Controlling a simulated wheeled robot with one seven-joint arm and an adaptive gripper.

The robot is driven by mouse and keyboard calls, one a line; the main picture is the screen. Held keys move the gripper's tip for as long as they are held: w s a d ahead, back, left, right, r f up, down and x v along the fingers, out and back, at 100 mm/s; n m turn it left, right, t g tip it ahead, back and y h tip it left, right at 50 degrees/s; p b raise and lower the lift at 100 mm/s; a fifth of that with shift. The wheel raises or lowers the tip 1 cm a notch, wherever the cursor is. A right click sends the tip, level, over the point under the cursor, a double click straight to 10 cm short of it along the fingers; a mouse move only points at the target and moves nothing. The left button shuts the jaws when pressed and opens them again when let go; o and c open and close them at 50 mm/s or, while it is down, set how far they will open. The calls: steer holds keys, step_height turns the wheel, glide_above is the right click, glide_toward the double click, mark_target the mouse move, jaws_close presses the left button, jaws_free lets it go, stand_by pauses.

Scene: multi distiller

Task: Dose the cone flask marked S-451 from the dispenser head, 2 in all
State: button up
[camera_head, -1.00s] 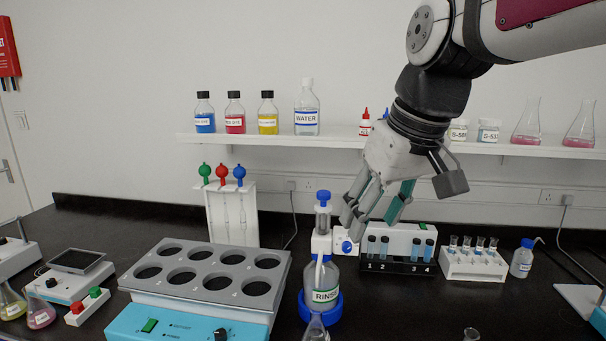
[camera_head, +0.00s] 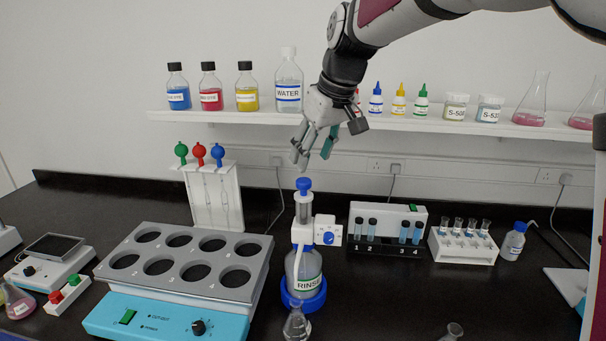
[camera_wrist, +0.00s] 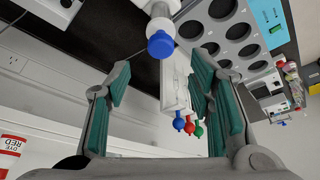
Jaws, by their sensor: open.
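The dispenser is a bottle marked RINSE (camera_head: 306,268) in a blue ring, with a white head and a blue plunger knob (camera_head: 303,184) on top. The knob also shows in the wrist view (camera_wrist: 161,44), beyond the fingertips and roughly between them. A clear cone flask (camera_head: 296,324) stands in front of the dispenser, partly cut off by the frame; I cannot read a mark on it. My gripper (camera_head: 313,164) is open and empty, pointing down just above the knob and apart from it. It also shows in the wrist view (camera_wrist: 160,78).
A grey block with several wells (camera_head: 215,240) stands left of the dispenser, with a pipette rack (camera_head: 236,200) behind it. Tube racks (camera_head: 462,247) stand to the right. A shelf (camera_head: 440,124) with bottles runs behind my gripper. Another glass neck (camera_head: 452,330) shows at the bottom edge.

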mark_target(304, 180)
steer(key=x, duration=0.7)
steer(key=shift+a+f+p, duration=0.1)
steer(key=shift+p, duration=0.25)
steer(key=shift+c, duration=0.3)
